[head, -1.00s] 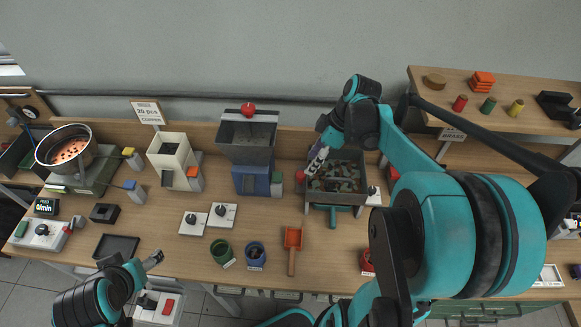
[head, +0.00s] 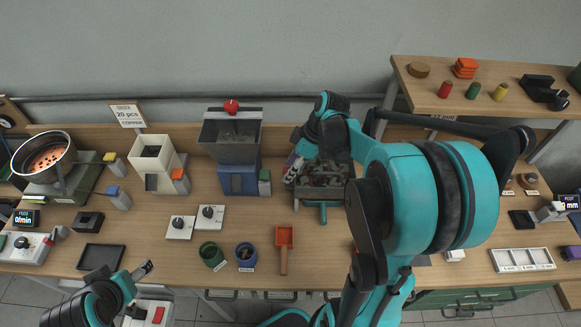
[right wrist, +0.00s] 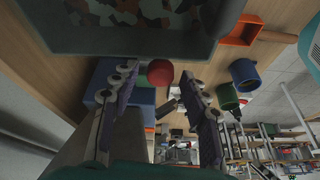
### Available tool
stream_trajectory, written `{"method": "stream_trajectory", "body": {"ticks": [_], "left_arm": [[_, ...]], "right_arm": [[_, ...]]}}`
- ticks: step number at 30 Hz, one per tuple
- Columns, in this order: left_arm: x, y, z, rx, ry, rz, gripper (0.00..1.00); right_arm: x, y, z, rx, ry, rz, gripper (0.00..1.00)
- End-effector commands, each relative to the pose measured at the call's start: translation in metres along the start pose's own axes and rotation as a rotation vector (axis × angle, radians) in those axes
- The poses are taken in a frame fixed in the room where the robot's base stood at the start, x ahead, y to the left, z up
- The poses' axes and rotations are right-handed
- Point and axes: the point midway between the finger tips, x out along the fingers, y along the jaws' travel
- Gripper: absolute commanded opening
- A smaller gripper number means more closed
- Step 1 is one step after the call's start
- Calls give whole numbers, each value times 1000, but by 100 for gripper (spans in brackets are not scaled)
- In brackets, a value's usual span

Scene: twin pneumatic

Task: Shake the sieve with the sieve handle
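The sieve (head: 310,206) is a grey tray of dark brown and green pieces at the middle of the bench, with a teal bar at its front. In the right wrist view its wall (right wrist: 150,52) crosses the top. My right gripper (head: 290,168) is at the sieve's left side, pointing down. In the right wrist view its fingers are apart, with a red ball knob (right wrist: 160,72) between their tips; I cannot tell whether they touch it. The head view hides this knob behind the gripper. My left gripper (head: 142,290) is low at the front left, fingers apart and empty.
A grey hopper on a blue base (head: 237,180) stands close left of the sieve, with a green block (head: 264,183) between. An orange scoop (head: 284,238), a green cup (head: 211,255) and a blue cup (head: 246,255) stand in front. A raised shelf (head: 440,98) is at right.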

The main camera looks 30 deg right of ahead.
Motion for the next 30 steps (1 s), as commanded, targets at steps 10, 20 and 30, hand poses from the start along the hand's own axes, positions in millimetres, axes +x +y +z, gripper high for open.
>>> {"method": "stream_trajectory", "body": {"ticks": [10,20,30], "left_arm": [[-1,0,0,0,0,0,67],[-10,0,-8,0,0,0,67],[-10,0,-7,0,0,0,67]], "right_arm": [[0,-3,0,0,0,0,0],[-2,-56,9,-1,0,-1,0],[-1,-59,10,0,0,0,29]]}}
